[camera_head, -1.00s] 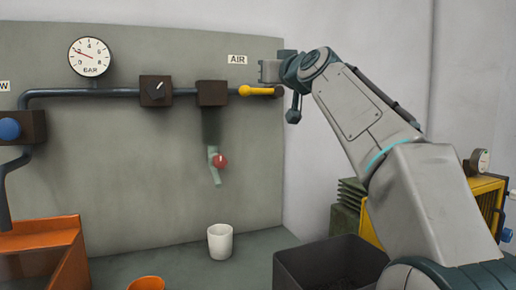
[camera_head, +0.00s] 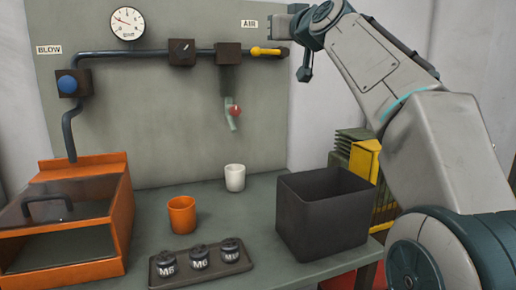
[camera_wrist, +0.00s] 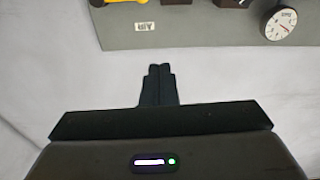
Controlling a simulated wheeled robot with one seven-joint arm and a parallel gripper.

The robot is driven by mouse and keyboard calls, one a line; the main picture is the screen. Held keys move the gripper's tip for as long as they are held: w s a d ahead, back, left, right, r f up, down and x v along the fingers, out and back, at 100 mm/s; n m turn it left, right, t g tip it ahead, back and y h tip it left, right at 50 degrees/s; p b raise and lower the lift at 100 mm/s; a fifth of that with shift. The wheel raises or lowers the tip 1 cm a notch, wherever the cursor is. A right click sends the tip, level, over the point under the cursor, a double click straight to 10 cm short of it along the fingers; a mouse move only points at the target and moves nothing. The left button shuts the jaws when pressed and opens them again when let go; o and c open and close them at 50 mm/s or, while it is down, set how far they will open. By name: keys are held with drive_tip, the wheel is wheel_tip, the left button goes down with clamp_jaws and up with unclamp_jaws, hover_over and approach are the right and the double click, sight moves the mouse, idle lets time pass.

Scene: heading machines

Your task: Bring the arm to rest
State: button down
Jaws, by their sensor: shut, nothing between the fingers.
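My arm is raised on the right side of the head view, bent at the elbow, with its wrist high near the AIR label (camera_head: 249,23). My gripper (camera_head: 290,20) is at the top, beside the right edge of the grey back panel (camera_head: 180,120). The yellow-handled valve (camera_head: 265,51) on the pipe is just below and left of it. In the wrist view the two dark fingers of my gripper (camera_wrist: 161,70) are together with nothing between them. They point towards the pale wall, and the AIR label (camera_wrist: 145,27) is upside down above them.
A dark open bin (camera_head: 322,225) stands on the bench below the arm. A white cup (camera_head: 235,178), an orange cup (camera_head: 182,215), a tray (camera_head: 205,278) of M-marked pieces and an orange hooded box (camera_head: 122,215) are to its left. A gauge (camera_head: 127,23) hangs upper left.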

drive_tip(key=s+d+f+m+g+h+p, duration=0.1)
drive_tip(key=s+f+g+h+p, duration=0.1)
drive_tip(key=s+f+g+p, duration=0.35)
drive_tip(key=s+d+f+m+g+h+p, duration=0.1)
drive_tip(key=s+d+f+g+h+p, duration=0.15)
drive_tip(key=f+p, duration=0.6)
drive_tip(key=s+d+f+m+g+h+p, duration=0.1)
drive_tip(key=s+d+f+g+p, duration=0.2)
drive_tip(key=s+f, duration=0.6)
drive_tip(key=s+d+f+m+g+h+p, duration=0.1)
drive_tip(key=s+d+f+m+g+p, duration=0.1)
drive_tip(key=s+f, duration=0.8)
drive_tip(key=s+d+g+p, duration=0.1)
drive_tip(key=s+g+p, duration=0.1)
drive_tip(key=s, duration=0.3)
drive_tip(key=shift+s+d+f, duration=0.15)
drive_tip(key=shift+d+f, duration=0.05)
drive_tip(key=shift+f, duration=0.1)
